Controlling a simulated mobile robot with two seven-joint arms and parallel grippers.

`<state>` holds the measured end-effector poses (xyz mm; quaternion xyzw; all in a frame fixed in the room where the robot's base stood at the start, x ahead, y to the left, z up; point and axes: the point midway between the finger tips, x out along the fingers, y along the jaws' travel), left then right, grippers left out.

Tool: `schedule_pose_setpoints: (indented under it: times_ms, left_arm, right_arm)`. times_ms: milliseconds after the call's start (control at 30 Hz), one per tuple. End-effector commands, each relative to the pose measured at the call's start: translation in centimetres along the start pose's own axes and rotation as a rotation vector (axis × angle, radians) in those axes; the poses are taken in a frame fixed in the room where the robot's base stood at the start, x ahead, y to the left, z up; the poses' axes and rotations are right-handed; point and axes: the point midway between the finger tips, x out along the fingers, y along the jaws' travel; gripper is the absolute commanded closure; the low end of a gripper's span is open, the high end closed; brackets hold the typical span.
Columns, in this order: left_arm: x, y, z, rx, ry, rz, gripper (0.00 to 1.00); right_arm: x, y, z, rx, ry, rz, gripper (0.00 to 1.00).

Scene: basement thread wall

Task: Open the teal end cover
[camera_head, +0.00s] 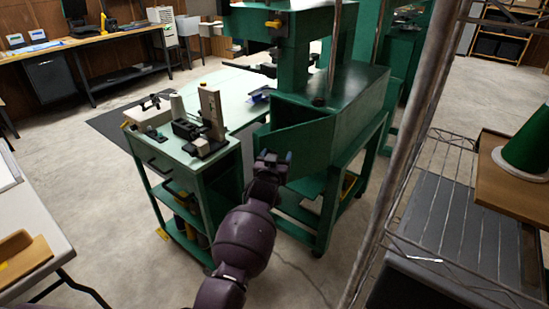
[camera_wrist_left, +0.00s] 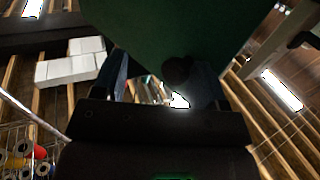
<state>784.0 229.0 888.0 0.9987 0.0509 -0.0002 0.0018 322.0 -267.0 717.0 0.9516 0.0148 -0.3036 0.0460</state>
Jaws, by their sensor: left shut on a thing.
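The teal end cover (camera_head: 305,147) is a flat green panel on the near end of the green machine (camera_head: 345,85). It stands out at an angle from the machine body, with a dark gap showing above it. My left gripper (camera_head: 273,158) is at the cover's left edge. In the left wrist view the cover (camera_wrist_left: 175,28) fills the top middle, and a dark round knob (camera_wrist_left: 177,70) shows between the fingers of my left gripper (camera_wrist_left: 160,85). The gripper is shut on the cover's knob; the exact contact is dark. My right gripper is not in view.
A green cart (camera_head: 190,165) with small devices on top stands just left of the cover. A wire rack (camera_head: 440,170) with a post stands close on the right. A white table (camera_head: 35,235) is at the left. Concrete floor is open between table and cart.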

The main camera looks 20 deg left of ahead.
Motion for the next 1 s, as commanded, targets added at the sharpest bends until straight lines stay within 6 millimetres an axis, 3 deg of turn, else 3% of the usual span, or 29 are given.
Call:
schedule_pose_setpoints:
  times_ms: [33, 367, 700, 1000]
  left_arm:
    - [0.1, 0.8, -0.4, -0.003, 0.006, 0.012, 0.45]
    - [-0.8, 0.7, -0.6, -0.002, 0.008, 0.01, 0.45]
    - [-5.8, 0.2, -0.5, -0.002, 0.006, 0.003, 0.45]
    - [-9.7, 0.0, -0.3, -0.004, 0.003, 0.001, 0.45]
  right_arm:
    - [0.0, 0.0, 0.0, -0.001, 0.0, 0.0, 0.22]
    - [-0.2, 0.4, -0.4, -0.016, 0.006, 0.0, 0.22]
    - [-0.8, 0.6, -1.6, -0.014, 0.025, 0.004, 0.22]
    - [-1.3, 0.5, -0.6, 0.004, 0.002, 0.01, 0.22]
